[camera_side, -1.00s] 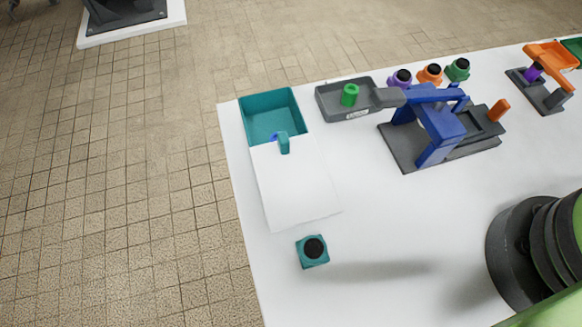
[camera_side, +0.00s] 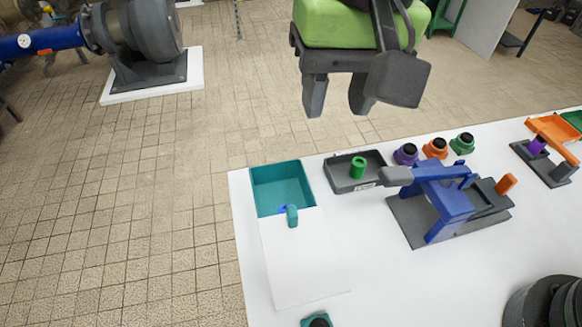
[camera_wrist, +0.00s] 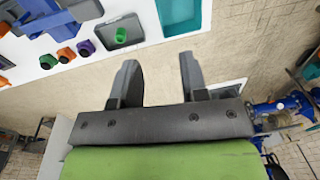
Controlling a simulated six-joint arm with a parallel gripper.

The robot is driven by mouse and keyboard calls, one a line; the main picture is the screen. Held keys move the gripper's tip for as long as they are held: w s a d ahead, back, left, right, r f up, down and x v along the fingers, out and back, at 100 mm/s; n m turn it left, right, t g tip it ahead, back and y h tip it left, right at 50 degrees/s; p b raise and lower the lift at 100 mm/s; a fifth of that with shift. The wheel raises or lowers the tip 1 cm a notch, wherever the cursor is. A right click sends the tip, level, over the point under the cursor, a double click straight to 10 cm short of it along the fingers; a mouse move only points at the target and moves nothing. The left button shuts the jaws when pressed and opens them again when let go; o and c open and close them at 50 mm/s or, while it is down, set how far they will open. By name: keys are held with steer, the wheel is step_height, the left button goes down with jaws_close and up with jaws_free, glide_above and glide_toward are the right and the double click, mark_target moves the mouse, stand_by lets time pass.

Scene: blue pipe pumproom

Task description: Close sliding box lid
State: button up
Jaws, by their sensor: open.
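The teal box (camera_side: 283,187) stands at the table's back left corner, its open inside showing. A white lid-like panel (camera_side: 302,260) extends from the opening toward the front of the table. A small teal handle (camera_side: 292,216) stands upright at the panel's edge next to the opening. My gripper (camera_side: 338,105) is open and empty, high above and behind the box, with its two dark fingers pointing down. In the wrist view my gripper (camera_wrist: 158,68) has nothing between its fingers. A teal box (camera_wrist: 181,14) shows beyond the fingers at the top edge.
A grey tray (camera_side: 340,185) with a green cylinder (camera_side: 358,167) sits right of the box. A blue lever press (camera_side: 440,205) stands farther right, with purple, orange and green knobs behind. A teal block with a black top (camera_side: 318,321) is at the front.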

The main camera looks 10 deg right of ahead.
steer(key=h, duration=0.1)
glide_toward(291, 206)
steer(key=shift+w+n+g, duration=0.3)
steer(key=shift+s+f, duration=0.1)
steer(key=shift+f, duration=0.3)
step_height(291, 206, down, 10)
steer(key=shift+r, duration=0.2)
steer(key=shift+c, duration=0.4)
jaws_close()
